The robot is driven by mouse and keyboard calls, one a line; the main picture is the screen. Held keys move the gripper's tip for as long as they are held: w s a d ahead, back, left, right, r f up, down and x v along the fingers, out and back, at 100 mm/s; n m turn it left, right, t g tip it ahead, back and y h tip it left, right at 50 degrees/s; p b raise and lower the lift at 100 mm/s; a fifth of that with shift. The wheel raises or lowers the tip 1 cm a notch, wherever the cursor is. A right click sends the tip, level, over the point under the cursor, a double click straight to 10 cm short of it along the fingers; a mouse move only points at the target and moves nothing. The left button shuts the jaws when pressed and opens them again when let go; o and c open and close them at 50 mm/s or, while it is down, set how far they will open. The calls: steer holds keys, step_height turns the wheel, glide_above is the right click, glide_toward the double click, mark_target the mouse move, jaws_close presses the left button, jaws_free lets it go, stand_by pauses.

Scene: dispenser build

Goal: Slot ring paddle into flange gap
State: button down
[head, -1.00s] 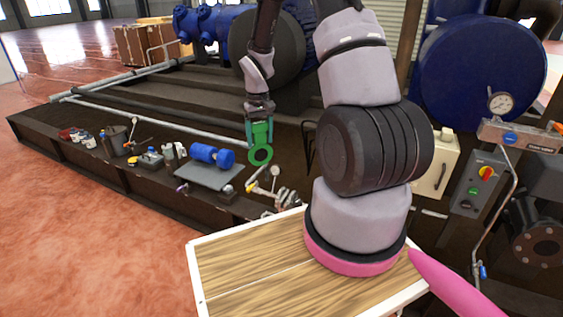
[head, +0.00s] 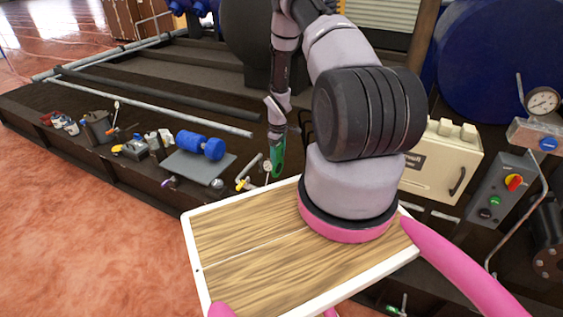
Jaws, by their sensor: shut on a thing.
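My gripper (head: 277,138) is shut on the green ring paddle (head: 278,158), which hangs downward below it. The paddle shows nearly edge-on, so its ring opening is hard to make out. It hangs just behind the wooden tray top, near the dark bench's front edge. I cannot tell any flange gap for certain in this view; my arm hides part of the area to the right of the gripper.
Several small tools and fittings lie farther left. A cream box (head: 440,160) and a grey switch box (head: 497,190) stand at right.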

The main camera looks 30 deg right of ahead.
mark_target(282, 161)
steer(key=f, duration=0.1)
steer(key=d+f, duration=0.1)
steer(key=f, duration=0.1)
steer(key=shift+s+d+f+n, duration=0.15)
steer(key=shift+s+f+n, duration=0.15)
steer(key=shift+n, duration=0.1)
step_height(282, 161, down, 7)
stand_by(0.3)
steer(key=shift+f, duration=0.2)
stand_by(1.1)
steer(key=shift+f, duration=0.5)
steer(key=shift+f, duration=0.2)
steer(key=shift+f, duration=0.5)
steer(key=shift+f, duration=0.9)
steer(key=shift+f, duration=0.4)
steer(key=shift+f, duration=0.25)
